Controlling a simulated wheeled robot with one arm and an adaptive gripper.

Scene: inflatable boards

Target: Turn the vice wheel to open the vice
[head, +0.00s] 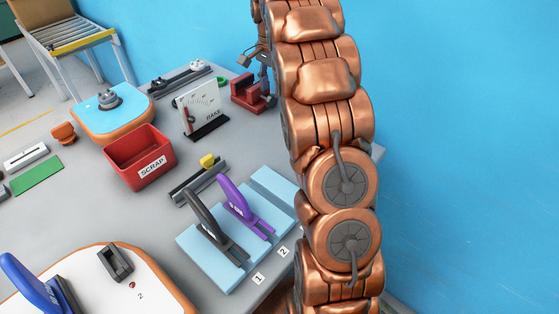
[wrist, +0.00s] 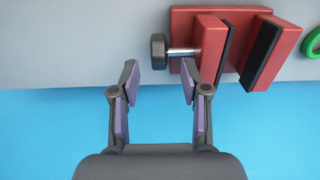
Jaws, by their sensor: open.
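The red vice (wrist: 212,47) is at the upper right of the wrist view, with two dark-faced jaws and a gap between them. Its dark wheel (wrist: 158,51) sits on a metal rod at the vice's left side. My gripper (wrist: 159,78) is open and empty. Its fingertips lie either side of the wheel's line, with the wheel just beyond them and apparently untouched. In the head view the vice (head: 245,93) stands at the table's far edge, with my gripper (head: 262,55) beside it, partly hidden by my arm.
A green ring (wrist: 312,42) lies right of the vice in the wrist view. A blue wall rises behind the table.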

